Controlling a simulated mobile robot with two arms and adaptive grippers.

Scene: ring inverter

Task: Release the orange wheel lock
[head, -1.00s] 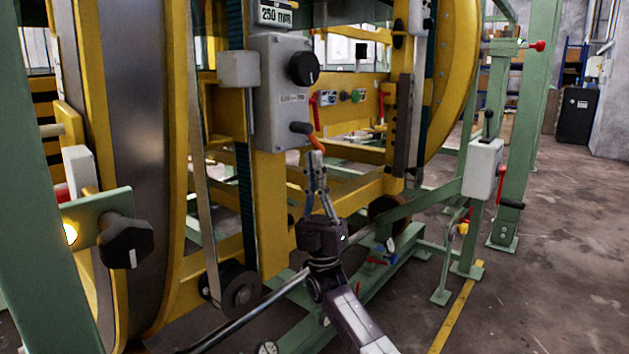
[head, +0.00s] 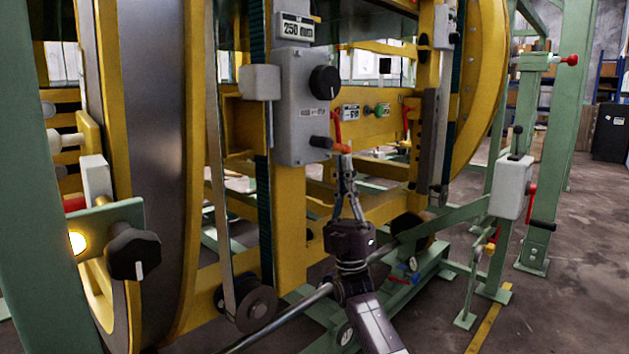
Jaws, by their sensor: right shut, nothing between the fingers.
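An orange-ended lever (head: 342,148) with a dark hub sticks out low on the right side of the grey control box (head: 301,120). It looks like the orange wheel lock, though no label for it can be read. My right gripper (head: 345,160) points up just under the orange end, fingers shut and empty. Its tips overlap or touch the lever's lower edge; I cannot tell which. The tips partly hide the orange end. My left gripper is out of view.
The large yellow ring (head: 493,80) and its frame stand behind. A black star knob (head: 133,254) on a green bracket is at the left. A white box with a lever (head: 511,187) stands on a green post at the right. Open floor lies at the far right.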

